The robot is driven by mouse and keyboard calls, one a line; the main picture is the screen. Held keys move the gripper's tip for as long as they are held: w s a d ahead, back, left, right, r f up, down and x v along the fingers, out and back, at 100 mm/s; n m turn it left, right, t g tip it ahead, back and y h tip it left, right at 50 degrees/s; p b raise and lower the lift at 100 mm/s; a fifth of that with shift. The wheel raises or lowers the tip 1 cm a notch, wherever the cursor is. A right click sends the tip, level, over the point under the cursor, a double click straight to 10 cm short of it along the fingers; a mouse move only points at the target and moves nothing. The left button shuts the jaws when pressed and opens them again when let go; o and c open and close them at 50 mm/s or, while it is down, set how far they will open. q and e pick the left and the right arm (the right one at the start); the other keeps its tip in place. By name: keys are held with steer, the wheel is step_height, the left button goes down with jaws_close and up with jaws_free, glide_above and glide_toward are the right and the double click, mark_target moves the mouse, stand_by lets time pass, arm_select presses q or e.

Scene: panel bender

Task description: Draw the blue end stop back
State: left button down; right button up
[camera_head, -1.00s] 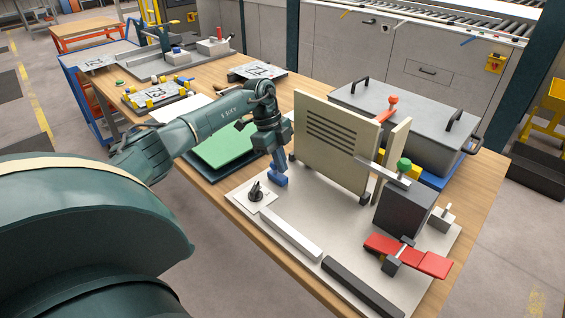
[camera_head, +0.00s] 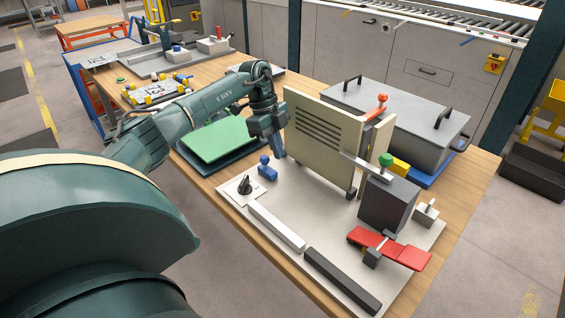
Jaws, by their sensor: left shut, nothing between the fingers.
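The blue end stop (camera_head: 267,171) is a small block with a rounded upright knob. It stands on the pale fixture plate (camera_head: 318,232), near its left corner and beside a black rotary knob (camera_head: 245,184). My left gripper (camera_head: 281,156) points down just right of and behind the end stop. Its fingers are shut with nothing between them. A small gap shows between fingertips and stop in the picture; contact cannot be ruled out. My right gripper is not in view.
A beige slotted panel (camera_head: 322,140) stands upright right of my gripper. A white bar (camera_head: 277,228) and a black bar (camera_head: 342,280) lie along the plate's front edge. A green pad (camera_head: 217,140) lies behind left.

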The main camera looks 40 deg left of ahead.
arm_select(q)
steer(key=v, duration=0.5)
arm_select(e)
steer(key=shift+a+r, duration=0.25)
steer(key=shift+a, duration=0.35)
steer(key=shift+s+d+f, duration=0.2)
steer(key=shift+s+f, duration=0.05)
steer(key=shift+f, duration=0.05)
arm_select(q)
steer(key=shift+f, duration=0.1)
